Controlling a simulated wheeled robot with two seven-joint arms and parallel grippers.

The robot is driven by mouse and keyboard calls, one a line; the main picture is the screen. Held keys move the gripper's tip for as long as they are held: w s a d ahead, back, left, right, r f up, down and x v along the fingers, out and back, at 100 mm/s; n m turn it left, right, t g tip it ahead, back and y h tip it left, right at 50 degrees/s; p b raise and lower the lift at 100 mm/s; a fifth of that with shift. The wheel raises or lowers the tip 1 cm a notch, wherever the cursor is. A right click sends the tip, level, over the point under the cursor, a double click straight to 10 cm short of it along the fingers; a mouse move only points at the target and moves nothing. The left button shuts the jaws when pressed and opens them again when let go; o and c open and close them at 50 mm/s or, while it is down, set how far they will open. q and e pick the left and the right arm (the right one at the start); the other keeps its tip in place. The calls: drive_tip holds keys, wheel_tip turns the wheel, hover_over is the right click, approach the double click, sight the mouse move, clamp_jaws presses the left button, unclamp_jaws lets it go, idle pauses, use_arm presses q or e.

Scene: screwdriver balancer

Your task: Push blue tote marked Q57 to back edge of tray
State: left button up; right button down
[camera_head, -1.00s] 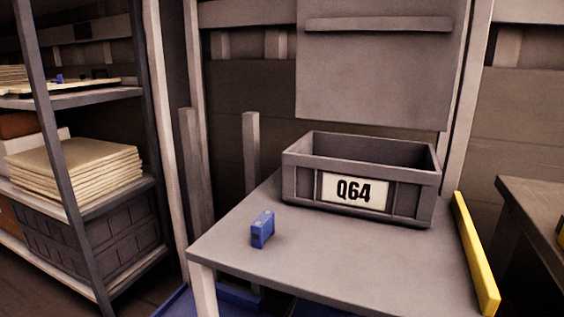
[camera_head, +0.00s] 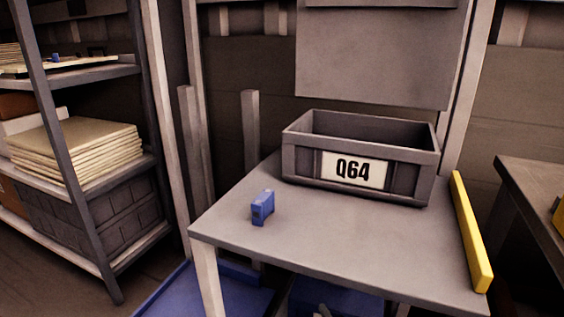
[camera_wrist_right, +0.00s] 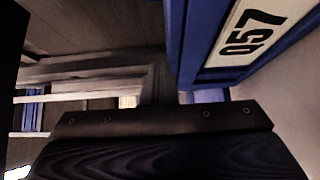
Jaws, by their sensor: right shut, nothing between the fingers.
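The blue tote marked Q57 (camera_wrist_right: 215,50) is close up at the upper right of the right wrist view, its white label tilted. Only part of it shows. My right gripper (camera_wrist_right: 160,120) is shut and empty, a dark shape across the lower part of that view beside the tote. I cannot tell whether they touch. In the head view a small part of the right gripper (camera_head: 323,311) shows at the bottom edge, below the table, near a blue surface (camera_head: 350,298). The tray cannot be made out for sure. My left gripper is not in view.
A grey table (camera_head: 330,240) carries a grey tote marked Q64 (camera_head: 360,185), a small blue block (camera_head: 262,207) and a yellow bar (camera_head: 472,235) along its right edge. A shelf rack (camera_head: 85,190) stands left. Blue surface (camera_head: 200,295) lies low in front.

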drive_tip(key=shift+s+a+r, duration=0.15)
drive_tip(key=shift+s, duration=0.05)
wheel_tip(320, 180, up, 15)
drive_tip(key=p, duration=1.4)
